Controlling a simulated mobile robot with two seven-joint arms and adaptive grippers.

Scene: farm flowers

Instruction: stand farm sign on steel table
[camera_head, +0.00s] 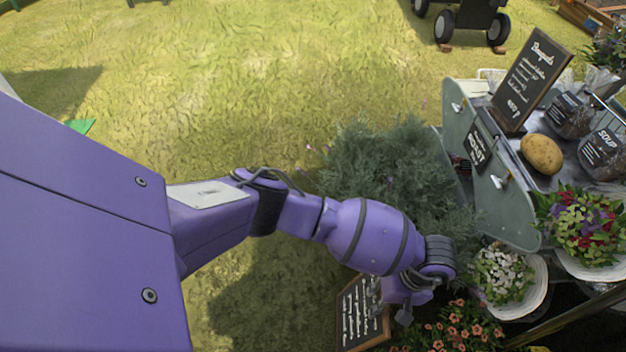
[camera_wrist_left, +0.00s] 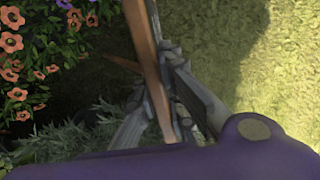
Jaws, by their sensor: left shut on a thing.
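The farm sign (camera_head: 358,318), a small chalkboard with white writing in a wooden frame, is at the bottom of the head view, tilted, beside the orange flowers. My left gripper (camera_head: 380,292) is shut on its frame. In the left wrist view the two fingers (camera_wrist_left: 162,92) close on the sign's narrow wooden edge (camera_wrist_left: 146,42); its face is turned away there. The steel table (camera_head: 571,168) is at the right of the head view, above and right of the gripper, apart from the sign. My right gripper is not in view.
A tall "Bouquets" board (camera_head: 530,82), a potato (camera_head: 541,154) and dark soup containers (camera_head: 602,152) crowd the tabletop. A bushy grey-green plant (camera_head: 385,165) and white flowers (camera_head: 503,273) stand between my arm and the table. Open grass lies left.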

